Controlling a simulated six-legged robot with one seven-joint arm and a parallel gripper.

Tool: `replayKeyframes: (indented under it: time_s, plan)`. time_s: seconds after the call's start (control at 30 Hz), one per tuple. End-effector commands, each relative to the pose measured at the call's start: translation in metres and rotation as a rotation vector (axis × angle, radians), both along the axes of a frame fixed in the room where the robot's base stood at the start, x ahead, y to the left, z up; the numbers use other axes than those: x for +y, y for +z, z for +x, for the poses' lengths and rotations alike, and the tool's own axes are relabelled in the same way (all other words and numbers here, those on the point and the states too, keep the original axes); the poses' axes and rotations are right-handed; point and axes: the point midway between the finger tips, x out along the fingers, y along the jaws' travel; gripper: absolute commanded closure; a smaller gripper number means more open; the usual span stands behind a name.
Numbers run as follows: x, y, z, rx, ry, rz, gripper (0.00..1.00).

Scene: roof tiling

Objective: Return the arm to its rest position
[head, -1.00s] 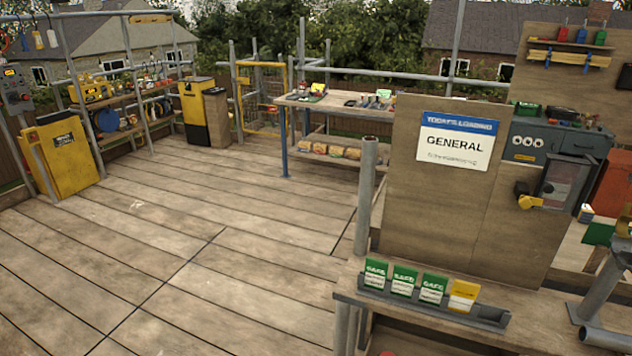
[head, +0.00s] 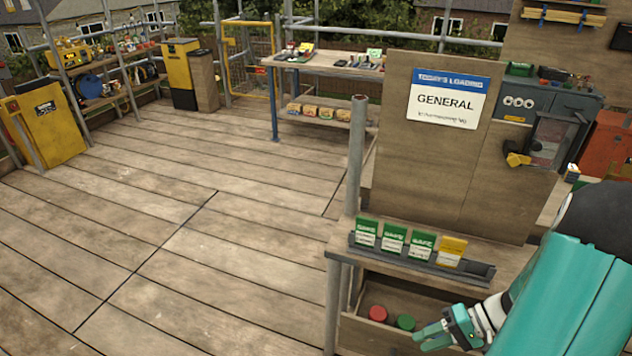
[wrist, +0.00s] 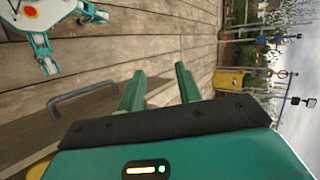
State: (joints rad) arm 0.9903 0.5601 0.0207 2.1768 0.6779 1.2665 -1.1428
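My gripper (wrist: 160,72) shows in the wrist view with its two teal fingers apart and nothing between them. Bare wooden decking lies beyond the fingertips. In the head view, a large teal part of my own body fills the lower right.
A grey rack (head: 478,268) holds green tags and one yellow tag on the bench, before a board with a GENERAL sign (head: 445,101). A red round item (head: 377,313) and a green one (head: 405,322) are below. A metal post (head: 356,150) stands left; the deck (head: 200,240) is clear.

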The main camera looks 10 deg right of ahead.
Motion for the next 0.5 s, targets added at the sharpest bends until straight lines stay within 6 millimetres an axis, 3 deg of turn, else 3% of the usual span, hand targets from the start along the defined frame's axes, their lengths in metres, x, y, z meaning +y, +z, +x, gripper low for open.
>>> replayKeyframes:
  time_s: [0.23,0.5]
  plan:
    - [0.041,0.061,0.018,0.08,0.152,-0.261,0.66]
    - [0.087,0.121,0.023,0.075,0.226,-0.554,0.66]
